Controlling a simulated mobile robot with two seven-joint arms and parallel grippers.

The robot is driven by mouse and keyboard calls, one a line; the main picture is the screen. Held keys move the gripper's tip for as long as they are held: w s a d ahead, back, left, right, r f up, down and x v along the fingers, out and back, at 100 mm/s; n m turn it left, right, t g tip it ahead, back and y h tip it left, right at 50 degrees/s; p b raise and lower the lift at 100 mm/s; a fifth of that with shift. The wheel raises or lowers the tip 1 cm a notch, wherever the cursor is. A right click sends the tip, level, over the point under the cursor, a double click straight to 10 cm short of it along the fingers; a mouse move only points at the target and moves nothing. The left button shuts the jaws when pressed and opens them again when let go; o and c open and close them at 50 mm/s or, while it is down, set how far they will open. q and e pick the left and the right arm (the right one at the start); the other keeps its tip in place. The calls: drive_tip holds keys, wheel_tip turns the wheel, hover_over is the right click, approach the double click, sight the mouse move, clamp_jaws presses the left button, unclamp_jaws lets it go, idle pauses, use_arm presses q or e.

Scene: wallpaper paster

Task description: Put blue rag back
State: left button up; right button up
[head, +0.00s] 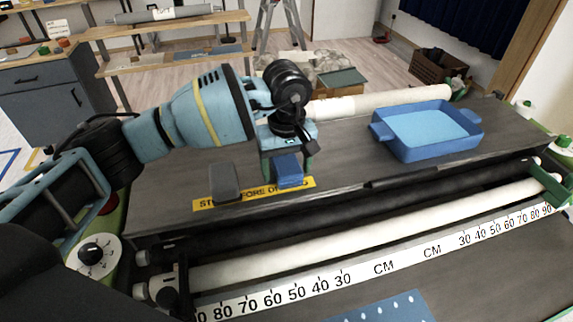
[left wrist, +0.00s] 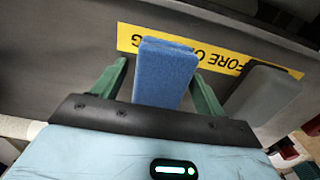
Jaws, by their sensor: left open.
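The blue rag (head: 289,171) is a small blue block on the dark table top, at the yellow lettered strip. It also shows in the left wrist view (left wrist: 165,72), standing between the two green fingers. My left gripper (head: 290,160) points down over it with the fingers open, one on each side. In the left wrist view gaps show between the fingers and the rag near their tips. The rag's lower end is hidden by the gripper body in the wrist view. My right gripper is not in view.
A grey block (head: 224,182) stands close to the left of the rag, on the yellow strip (head: 258,193). A blue tray (head: 428,131) sits at the right. A white roll (head: 380,101) lies behind; a long white roller (head: 370,235) and ruler (head: 300,285) run along the front.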

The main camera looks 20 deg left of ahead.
sight(285, 160)
use_arm(q)
drive_tip(key=shift+w+a+r+b, duration=0.15)
drive_tip(key=shift+r+b, duration=0.1)
drive_tip(key=shift+r, duration=1.75)
drive_tip(key=shift+w+a+r+b, duration=0.15)
drive_tip(key=shift+r+b, duration=0.1)
drive_tip(key=shift+r, duration=1.7)
drive_tip(key=shift+s, duration=0.1)
